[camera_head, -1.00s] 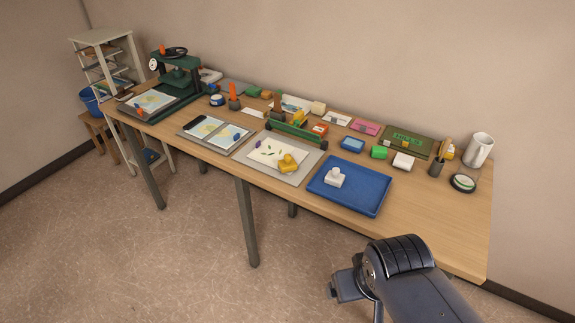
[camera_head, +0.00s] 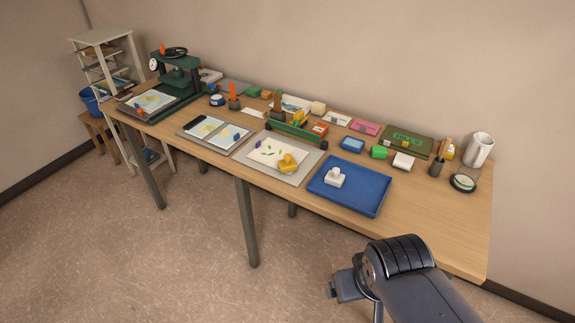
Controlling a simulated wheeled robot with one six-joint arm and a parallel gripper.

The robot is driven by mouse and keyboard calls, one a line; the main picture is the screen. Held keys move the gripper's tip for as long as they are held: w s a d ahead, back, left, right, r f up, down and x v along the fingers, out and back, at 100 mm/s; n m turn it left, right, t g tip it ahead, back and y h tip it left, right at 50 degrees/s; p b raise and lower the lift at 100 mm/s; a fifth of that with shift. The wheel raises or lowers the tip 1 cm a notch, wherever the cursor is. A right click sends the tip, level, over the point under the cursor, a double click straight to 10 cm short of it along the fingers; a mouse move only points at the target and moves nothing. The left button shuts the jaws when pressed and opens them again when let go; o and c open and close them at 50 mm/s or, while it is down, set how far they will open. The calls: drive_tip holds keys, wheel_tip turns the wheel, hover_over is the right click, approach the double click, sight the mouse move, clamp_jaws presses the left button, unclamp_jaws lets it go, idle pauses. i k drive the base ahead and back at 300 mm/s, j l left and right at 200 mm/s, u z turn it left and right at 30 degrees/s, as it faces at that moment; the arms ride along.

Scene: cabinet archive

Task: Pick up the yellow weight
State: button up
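The yellow weight (camera_head: 288,164) sits on the white sheet (camera_head: 268,152) at its right side, on a grey board on the wooden table. It has a small knob on top. A similar white weight (camera_head: 334,178) stands in the blue tray to its right. My arm shows at the lower right, in front of the table and well apart from the yellow weight. The fingers of my gripper cannot be made out; only dark arm parts show.
The blue tray (camera_head: 350,198) lies near the table's front edge. A green rack (camera_head: 294,132) with yellow items stands just behind the sheet. A green press (camera_head: 178,75) stands at the far left. Several small boxes line the back. The front right tabletop (camera_head: 435,220) is clear.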

sight(288, 164)
drive_tip(key=i+j, duration=1.15)
drive_tip(key=i, duration=0.15)
